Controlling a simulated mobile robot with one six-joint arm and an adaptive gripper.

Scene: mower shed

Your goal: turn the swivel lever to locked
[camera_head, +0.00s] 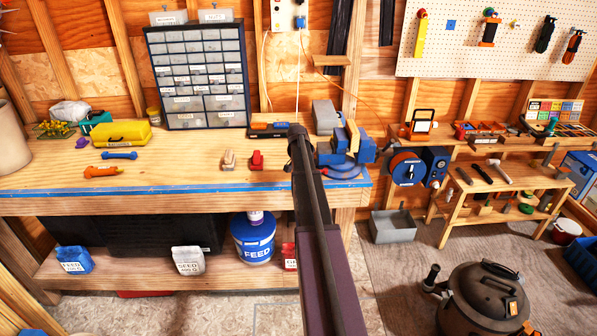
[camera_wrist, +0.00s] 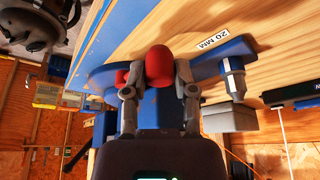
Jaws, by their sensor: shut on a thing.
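The blue bench vise (camera_head: 345,158) stands at the right end of the workbench, partly hidden by my arm in the head view. Its blue base (camera_wrist: 95,77) also shows in the wrist view. A red rounded knob (camera_wrist: 160,64), which looks like the end of the swivel lever, sits between the fingers of my gripper (camera_wrist: 158,92). The gripper is shut on it. The lever's shaft is hidden, so its angle cannot be told. A second red part shows just left of the knob, partly behind a finger. In the head view my arm hides the fingers and the knob.
The wooden workbench (camera_head: 200,172) has a blue front edge. A red item (camera_head: 257,160) and a beige item (camera_head: 229,160) stand left of my arm. A drawer cabinet (camera_head: 200,75) stands behind. A dark canister vacuum (camera_head: 487,295) is on the floor at right.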

